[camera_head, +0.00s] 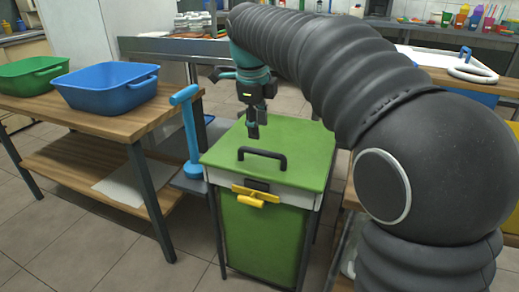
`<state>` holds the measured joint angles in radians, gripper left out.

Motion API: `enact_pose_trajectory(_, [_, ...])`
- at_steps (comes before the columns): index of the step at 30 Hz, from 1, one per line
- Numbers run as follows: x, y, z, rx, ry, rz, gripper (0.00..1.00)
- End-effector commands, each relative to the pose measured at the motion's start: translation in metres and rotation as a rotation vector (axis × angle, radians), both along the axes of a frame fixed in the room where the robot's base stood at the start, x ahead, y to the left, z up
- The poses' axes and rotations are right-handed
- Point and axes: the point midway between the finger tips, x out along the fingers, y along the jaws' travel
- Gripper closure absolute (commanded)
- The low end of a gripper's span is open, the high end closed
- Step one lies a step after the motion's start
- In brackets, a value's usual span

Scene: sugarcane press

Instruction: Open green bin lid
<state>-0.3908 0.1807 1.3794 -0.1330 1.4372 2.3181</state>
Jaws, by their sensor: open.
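The green bin (262,237) stands on the tiled floor in the middle of the head view. Its flat green lid (305,150) lies closed on top. A black bar handle (262,155) rises from the lid. A yellow latch-like piece (255,196) sits on the front below the lid edge. My gripper (253,131) points down above the back part of the lid, behind the handle and apart from it. Its jaws are open and look empty; the narrow gap between the fingers is hard to make out.
A wooden table (100,124) on the left holds a blue tub (105,87) and a green tub (30,75). A blue post with a handle (190,130) stands between table and bin. My arm covers much of the right side. Floor in front is clear.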

Motion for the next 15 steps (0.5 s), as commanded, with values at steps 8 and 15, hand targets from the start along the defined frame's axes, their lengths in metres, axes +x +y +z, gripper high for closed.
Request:
enact_pose_trajectory(8, [0.009,-0.004,-0.05,-0.001,0.001,0.0,0.57])
enact_pose_trajectory(15, [0.013,-0.006,-0.071,0.0,0.0,0.0,0.57])
